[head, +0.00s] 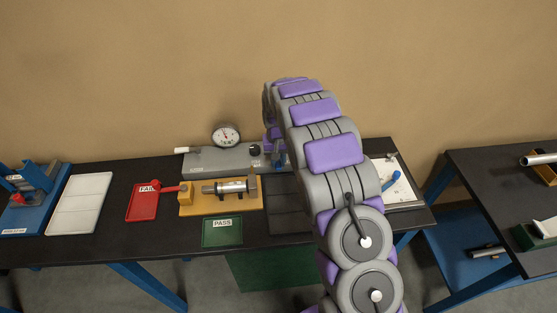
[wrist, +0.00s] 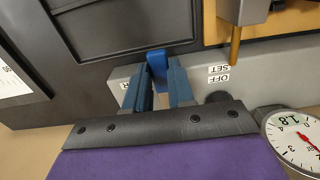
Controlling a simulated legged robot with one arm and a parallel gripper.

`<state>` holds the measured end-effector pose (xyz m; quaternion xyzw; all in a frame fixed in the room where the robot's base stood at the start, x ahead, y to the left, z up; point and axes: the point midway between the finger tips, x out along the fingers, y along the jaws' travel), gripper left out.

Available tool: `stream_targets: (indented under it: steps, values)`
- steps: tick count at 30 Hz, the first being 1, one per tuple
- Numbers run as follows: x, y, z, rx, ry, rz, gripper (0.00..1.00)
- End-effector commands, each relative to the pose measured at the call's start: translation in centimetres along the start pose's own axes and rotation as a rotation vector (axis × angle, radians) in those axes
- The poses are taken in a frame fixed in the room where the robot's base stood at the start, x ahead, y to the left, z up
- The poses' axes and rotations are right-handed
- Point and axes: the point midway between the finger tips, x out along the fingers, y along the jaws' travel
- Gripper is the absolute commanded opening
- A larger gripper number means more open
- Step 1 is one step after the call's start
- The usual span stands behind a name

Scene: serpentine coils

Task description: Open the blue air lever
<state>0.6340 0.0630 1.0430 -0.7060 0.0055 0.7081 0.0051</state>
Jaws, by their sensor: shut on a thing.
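The blue air lever (wrist: 157,61) stands at the edge of the grey gauge box in the wrist view. My gripper (wrist: 160,73) has its two blue fingers on either side of the lever and is shut on it. The fingers hide the lever's lower part and part of a label beside it. In the head view my gripper (head: 279,157) is at the right end of the grey box (head: 208,161), mostly hidden behind my arm. I cannot make out the lever there.
A dial gauge (head: 226,135) and a black knob (head: 254,150) are on the box. In front are a yellow fixture (head: 222,204) with a metal cylinder, a red FAIL tray (head: 143,204) and a green PASS tray (head: 222,233). A white board with a blue tool (head: 391,181) lies right of my arm.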

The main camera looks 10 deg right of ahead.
Motion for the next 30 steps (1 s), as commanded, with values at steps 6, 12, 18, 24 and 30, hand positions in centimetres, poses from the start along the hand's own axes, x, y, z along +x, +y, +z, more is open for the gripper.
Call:
stream_targets:
  steps: [6,12,18,24,30]
  values:
    - [-0.4,-0.1,-0.6,0.002,0.019,-0.004,0.28]
    - [-0.3,-0.1,-0.2,0.001,0.013,-0.002,0.47]
    - [-0.3,0.0,-0.1,0.000,0.009,-0.002,0.49]
    - [-1.2,0.0,0.0,0.000,0.008,-0.002,0.49]
    - [-5.0,-0.1,-0.1,0.000,0.012,-0.002,0.49]
